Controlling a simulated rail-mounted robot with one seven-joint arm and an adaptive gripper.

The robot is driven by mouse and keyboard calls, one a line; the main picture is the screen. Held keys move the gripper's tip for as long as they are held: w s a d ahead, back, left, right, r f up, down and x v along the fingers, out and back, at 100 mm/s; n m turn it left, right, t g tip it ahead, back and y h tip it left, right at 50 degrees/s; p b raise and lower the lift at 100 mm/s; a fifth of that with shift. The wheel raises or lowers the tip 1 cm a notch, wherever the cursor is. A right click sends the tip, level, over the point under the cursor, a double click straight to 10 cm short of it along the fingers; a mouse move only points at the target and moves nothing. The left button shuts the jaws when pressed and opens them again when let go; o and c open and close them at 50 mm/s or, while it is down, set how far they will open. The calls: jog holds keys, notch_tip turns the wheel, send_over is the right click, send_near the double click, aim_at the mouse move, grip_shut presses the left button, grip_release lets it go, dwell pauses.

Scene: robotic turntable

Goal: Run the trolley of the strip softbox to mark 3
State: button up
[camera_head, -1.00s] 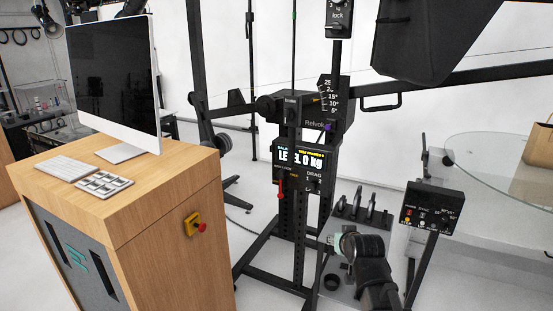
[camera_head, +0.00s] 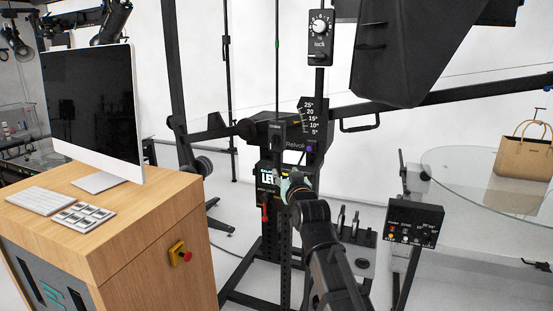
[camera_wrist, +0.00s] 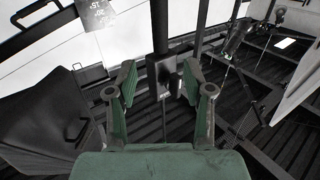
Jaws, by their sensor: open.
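A black softbox (camera_head: 415,60) hangs at the upper right of the head view, cut off by the top edge. It hangs by a dark boom (camera_head: 440,92) that crosses the black stand. I cannot tell its trolley or mark 3 apart. My gripper (camera_head: 290,182) is raised in front of the stand's lit display (camera_head: 268,178) and partly hides it. In the wrist view my gripper (camera_wrist: 160,82) is open, with green pads apart and nothing held. A black post with a collar (camera_wrist: 163,72) shows between and beyond the fingers; I cannot tell whether they touch it.
A wooden desk (camera_head: 140,245) with a monitor (camera_head: 95,115) and a red stop button (camera_head: 181,253) stands at the left. A small control panel (camera_head: 413,223) stands right of my arm. A glass turntable (camera_head: 460,165) with a tan bag (camera_head: 523,158) is at the far right.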

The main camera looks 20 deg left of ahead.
aim_at(278, 161)
jog(key=p+x, duration=0.3)
jog(key=x, duration=0.9)
grip_shut()
